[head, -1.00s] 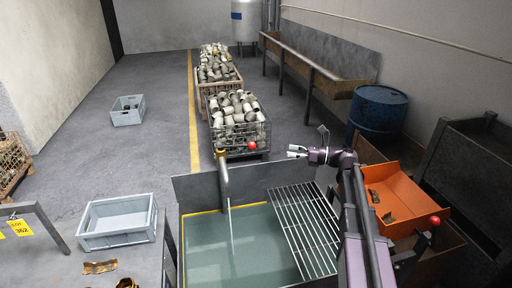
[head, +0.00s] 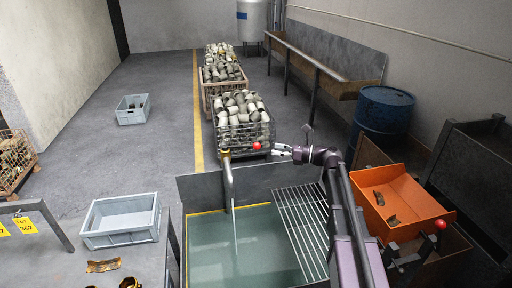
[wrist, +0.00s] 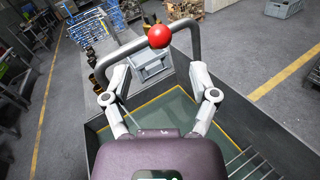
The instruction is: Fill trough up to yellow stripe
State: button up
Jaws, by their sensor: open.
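The trough (head: 200,272) holds greenish water (head: 262,240). A yellow stripe (head: 203,212) runs along its inner wall, close above the water; the exact gap is too small to tell. A metal spout (head: 228,182) at the back wall pours a thin stream into it. A red knob (head: 257,146) stands right of the spout's top. My gripper (head: 280,150) is open and empty, just right of the knob and pointing at it. In the wrist view the red knob (wrist: 159,36) and a bent grey pipe (wrist: 135,47) lie ahead, beyond the open fingers (wrist: 160,78).
A slatted rack (head: 300,225) covers the trough's right part. An orange tray (head: 405,205) with a second red knob (head: 440,224) stands at the right. A wire crate of metal parts (head: 243,130) stands behind the trough. A grey bin (head: 120,240) is at the left.

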aim_at(257, 145)
jog(key=x, duration=0.7)
jog(key=shift+a, duration=0.3)
jog(key=shift+c, duration=0.2)
grip_shut()
